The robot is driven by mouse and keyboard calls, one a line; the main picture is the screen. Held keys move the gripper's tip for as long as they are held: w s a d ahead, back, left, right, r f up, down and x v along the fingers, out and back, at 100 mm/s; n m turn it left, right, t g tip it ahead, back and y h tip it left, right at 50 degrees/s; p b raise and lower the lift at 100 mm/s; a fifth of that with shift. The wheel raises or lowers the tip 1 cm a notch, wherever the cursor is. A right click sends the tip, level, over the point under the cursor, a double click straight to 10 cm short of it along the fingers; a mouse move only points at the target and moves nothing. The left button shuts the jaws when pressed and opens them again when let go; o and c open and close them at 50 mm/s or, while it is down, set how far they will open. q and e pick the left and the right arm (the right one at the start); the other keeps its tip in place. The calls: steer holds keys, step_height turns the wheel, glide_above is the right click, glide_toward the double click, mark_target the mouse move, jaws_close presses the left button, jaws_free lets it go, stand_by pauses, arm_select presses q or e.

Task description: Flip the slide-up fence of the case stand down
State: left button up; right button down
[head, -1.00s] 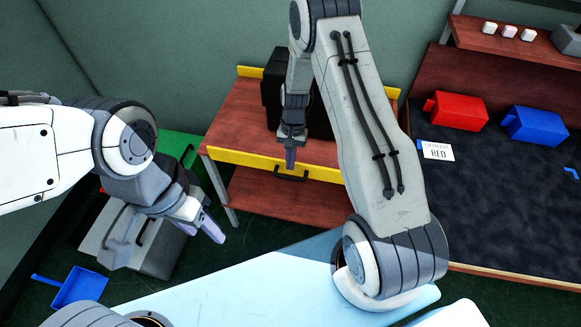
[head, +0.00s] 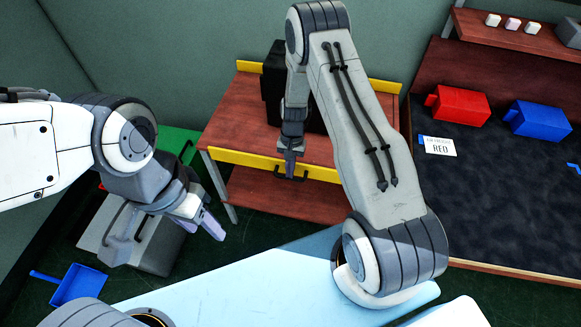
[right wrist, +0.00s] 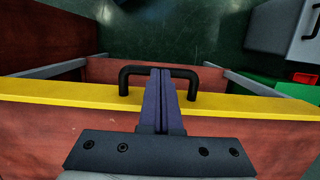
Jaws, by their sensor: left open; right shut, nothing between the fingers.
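The case stand (head: 222,122) is a reddish-brown wooden table with a lower shelf in the head view. Its yellow fence (head: 235,157) runs along the front edge, with a black bar handle (head: 272,173) on its outer side. In the right wrist view the fence (right wrist: 60,97) crosses the picture and the handle (right wrist: 187,75) sticks out beyond it. My right gripper (head: 290,166) is shut and empty, its fingers over the fence edge and the middle of the handle; contact cannot be told. My left gripper (head: 211,225) is open and empty, left of and nearer than the stand.
A black case (head: 272,82) stands on the stand, partly hidden by my right arm. A grey case (head: 155,245), a green box (head: 180,142) and a blue dustpan (head: 78,286) are at left. A dark workbench (head: 490,200) with red and blue bins is at right.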

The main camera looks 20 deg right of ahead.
steer(key=x, duration=0.1)
steer(key=b+x, duration=0.1)
steer(key=x, duration=0.1)
steer(key=shift+w+d+f+b, duration=0.2)
steer(key=shift+f+b, duration=0.15)
arm_select(q)
step_height(320, 180, down, 2)
steer(key=shift+s+f, duration=0.1)
steer(key=shift+f, duration=0.15)
steer(key=shift+w+r+p, duration=0.25)
steer(key=shift+r+p, duration=0.5)
steer(key=shift+p, duration=0.15)
arm_select(e)
steer(key=v, duration=1.4)
steer(key=shift+r, duration=0.3)
steer(key=shift+a, duration=0.1)
